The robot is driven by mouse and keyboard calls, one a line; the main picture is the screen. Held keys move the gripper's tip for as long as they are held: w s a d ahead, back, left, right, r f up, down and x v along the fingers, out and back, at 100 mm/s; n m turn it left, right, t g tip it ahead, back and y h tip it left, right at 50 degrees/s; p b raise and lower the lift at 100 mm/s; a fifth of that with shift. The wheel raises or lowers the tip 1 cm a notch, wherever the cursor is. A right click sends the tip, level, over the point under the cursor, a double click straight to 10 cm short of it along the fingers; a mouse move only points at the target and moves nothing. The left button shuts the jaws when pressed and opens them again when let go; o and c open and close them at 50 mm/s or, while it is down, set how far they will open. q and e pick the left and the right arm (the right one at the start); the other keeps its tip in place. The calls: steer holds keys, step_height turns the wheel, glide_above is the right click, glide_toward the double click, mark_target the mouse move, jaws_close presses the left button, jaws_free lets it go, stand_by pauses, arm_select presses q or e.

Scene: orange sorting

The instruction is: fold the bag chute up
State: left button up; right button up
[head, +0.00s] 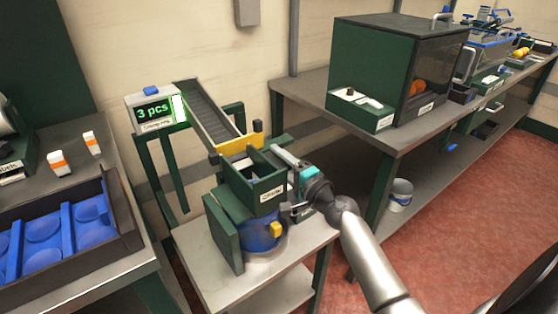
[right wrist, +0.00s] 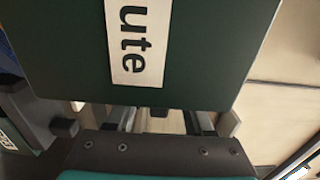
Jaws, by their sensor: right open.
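The dark green bag chute (head: 248,190) with a white label sits below the end of the grey conveyor, above a blue rounded thing (head: 258,236) with a yellow clip. My right gripper (head: 290,209) is at the right side of the chute's labelled front. In the right wrist view the chute's green panel (right wrist: 210,55) fills the upper part, with the label's letters "ute" readable. The fingers of the right gripper (right wrist: 162,120) are apart, just below the panel's edge. I cannot tell whether they touch it. My left gripper is not in view.
A conveyor (head: 208,118) slopes down to the chute beside a display (head: 153,110) reading "3 pcs". A dark tray with blue cups (head: 125,222) is at left. A workbench (head: 395,137) with a dark cabinet stands at right. Red floor (head: 440,230) is clear at lower right.

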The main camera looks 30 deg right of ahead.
jaws_close()
stand_by(0.5)
stand_by(1.0)
